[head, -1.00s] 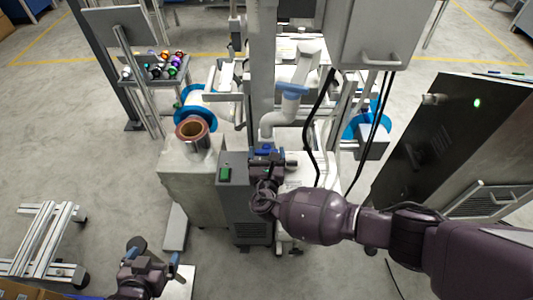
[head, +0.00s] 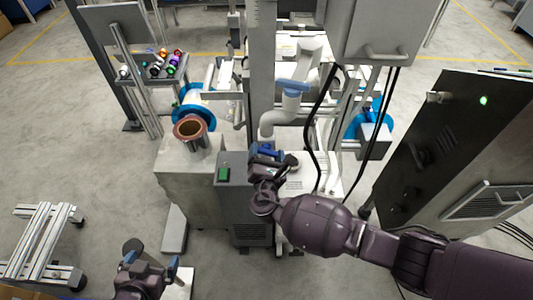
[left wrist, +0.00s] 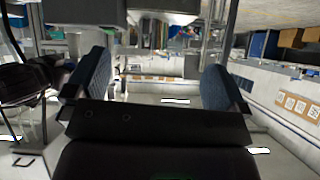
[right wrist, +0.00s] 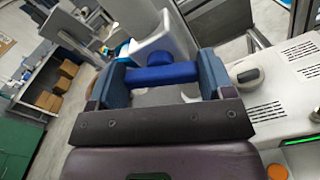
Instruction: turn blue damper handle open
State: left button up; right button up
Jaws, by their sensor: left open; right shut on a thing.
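The blue damper handle (right wrist: 160,74) is a short bar that lies between the two fingers of my right gripper (right wrist: 160,80) in the right wrist view. My right gripper is shut on it. In the head view, the handle (head: 266,149) shows as a small blue patch at the lower end of the white pipe (head: 272,125), with my right gripper (head: 267,158) over it. My left gripper (head: 152,268) is open and empty at the lower left of the head view; in the left wrist view its fingers (left wrist: 160,85) stand wide apart with nothing between them.
A grey cabinet with a green switch (head: 223,174) stands beside the handle. A copper-coloured reel (head: 190,130) sits on a pale block to the left. Black cables (head: 312,120) hang to the right. A dark cabinet (head: 450,140) stands at the right.

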jog(key=m, duration=0.1)
jog(key=m+b, duration=0.1)
jog(key=m, duration=0.1)
jog(key=shift+s+f, duration=0.1)
jog(key=shift+f, duration=0.2)
jog(key=m+b, duration=0.6)
jog(key=m, duration=0.3)
jog(key=shift+d+f+m+b, duration=0.1)
jog(key=shift+m+b, duration=0.2)
pick_arm(q)
notch_tip(320, 180, down, 7)
jog(key=g, duration=0.1)
jog(key=shift+s+f, duration=0.15)
pick_arm(e)
jog(key=shift+m, duration=0.3)
pick_arm(q)
jog(key=shift+f+b, duration=0.1)
jog(key=shift+b, duration=0.2)
pick_arm(e)
jog(key=shift+r, duration=0.2)
pick_arm(q)
jog(key=shift+d, duration=0.15)
pick_arm(e)
jog(key=o, duration=0.9)
